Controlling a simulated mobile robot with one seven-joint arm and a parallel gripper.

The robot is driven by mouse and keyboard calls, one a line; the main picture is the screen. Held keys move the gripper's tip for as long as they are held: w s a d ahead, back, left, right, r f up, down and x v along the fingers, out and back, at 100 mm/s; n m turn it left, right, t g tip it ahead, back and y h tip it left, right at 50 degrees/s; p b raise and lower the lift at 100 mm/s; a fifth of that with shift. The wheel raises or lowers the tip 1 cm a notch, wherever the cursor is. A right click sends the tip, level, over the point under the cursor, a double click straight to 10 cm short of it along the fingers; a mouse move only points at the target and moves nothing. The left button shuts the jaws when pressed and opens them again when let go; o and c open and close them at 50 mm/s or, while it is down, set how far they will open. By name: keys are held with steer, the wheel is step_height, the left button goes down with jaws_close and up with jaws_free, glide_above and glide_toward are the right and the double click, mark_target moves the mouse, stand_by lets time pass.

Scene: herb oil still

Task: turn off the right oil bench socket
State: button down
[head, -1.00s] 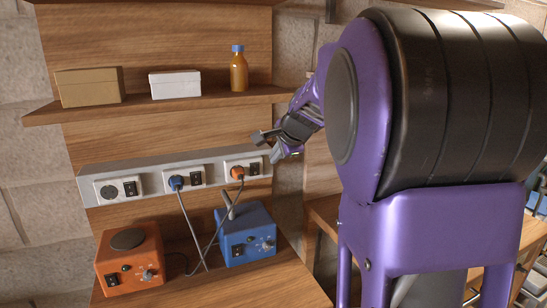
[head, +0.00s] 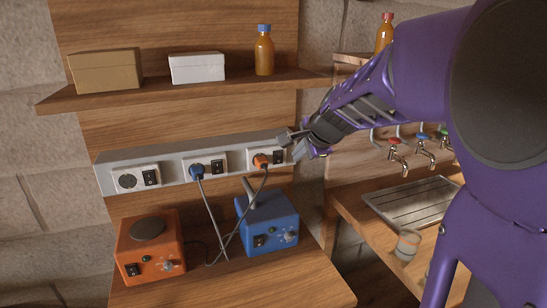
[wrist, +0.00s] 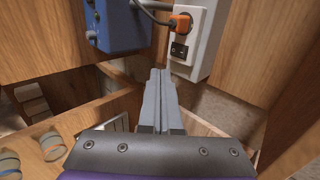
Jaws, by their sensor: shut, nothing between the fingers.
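The white socket strip (head: 225,152) runs along the wooden back panel with three sockets. The right oil bench socket (head: 252,153) holds an orange plug (head: 261,160) with a dark cable. Its black rocker switch (head: 278,157) sits just right of the plug. In the wrist view the orange plug (wrist: 182,22) and the switch (wrist: 179,50) show near the top, beyond the fingertips. My gripper (head: 291,146) is shut and empty, beside the strip's right end. In the wrist view its fingers (wrist: 159,78) point toward the strip; I see no clear contact with the switch.
An orange device (head: 150,255) and a blue device (head: 268,225) stand on the bench below the strip, their cables crossing. A shelf (head: 200,92) above holds two boxes and a bottle (head: 264,50). Taps (head: 398,152) and a drain tray (head: 412,202) are at the right.

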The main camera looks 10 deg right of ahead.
glide_toward(277, 164)
steer(key=d+f+x, duration=0.1)
steer(key=x, duration=0.4)
steer(key=shift+w+a+r, duration=0.15)
steer(key=shift+w+a, duration=0.25)
steer(key=shift+a, duration=0.1)
stand_by(0.3)
